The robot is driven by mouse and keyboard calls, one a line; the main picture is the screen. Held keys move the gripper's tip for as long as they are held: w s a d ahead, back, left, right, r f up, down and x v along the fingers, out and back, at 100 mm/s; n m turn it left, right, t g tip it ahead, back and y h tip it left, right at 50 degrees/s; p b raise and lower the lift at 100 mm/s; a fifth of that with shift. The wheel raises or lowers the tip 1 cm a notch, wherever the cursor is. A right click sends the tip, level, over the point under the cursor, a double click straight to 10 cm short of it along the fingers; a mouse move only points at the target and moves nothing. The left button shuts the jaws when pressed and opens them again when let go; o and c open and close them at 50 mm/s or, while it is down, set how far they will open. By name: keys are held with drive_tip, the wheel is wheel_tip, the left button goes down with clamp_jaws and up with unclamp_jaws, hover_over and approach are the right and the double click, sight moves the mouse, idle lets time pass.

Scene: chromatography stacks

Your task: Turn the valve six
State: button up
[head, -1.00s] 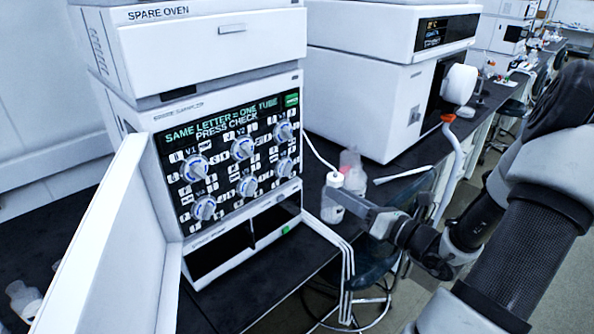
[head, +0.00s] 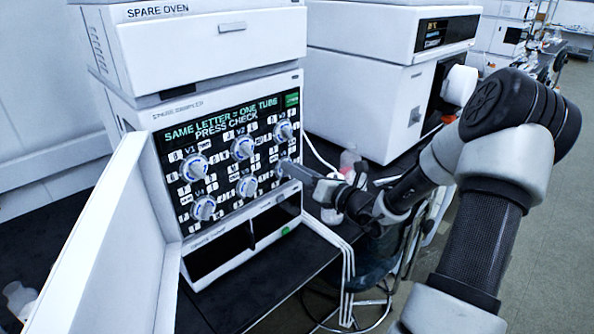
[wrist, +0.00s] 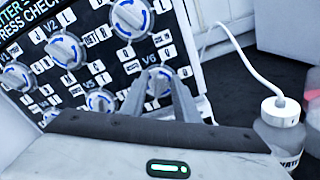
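The valve panel (head: 222,150) has several round white knobs with blue arrow marks, labelled V1 onward. The valve six knob (wrist: 160,76), under the label V6, is at the lower right of the panel. In the wrist view it shows between and beyond my fingertips, partly hidden by them. In the head view my gripper (head: 287,168) reaches in from the right and covers most of that knob. My gripper (wrist: 160,78) is open, its two fingers apart on either side of the knob. I cannot tell whether they touch it.
Valve five (head: 246,186) is just left of my gripper, and valve three (head: 283,131) is above. A white side panel (head: 110,240) stands at the left. A bottle (wrist: 280,130) with a white tube stands right of the panel. White tubes (head: 345,270) hang below.

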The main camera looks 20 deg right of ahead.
clamp_jaws()
drive_tip(key=shift+n, duration=0.3)
drive_tip(key=shift+s+a+f+n+b, duration=0.1)
drive_tip(key=shift+a+n+b, duration=0.1)
drive_tip(key=shift+n+b, duration=1.65)
drive_tip(key=shift+s+a+r+n+b, duration=0.1)
drive_tip(key=shift+a+n+b, duration=0.05)
drive_tip(key=shift+n+b, duration=1.65)
drive_tip(key=shift+s+a+f+n+b, duration=0.1)
drive_tip(key=shift+a+n+b, duration=0.1)
drive_tip(key=shift+n+b, duration=1.6)
drive_tip(key=shift+n, duration=0.35)
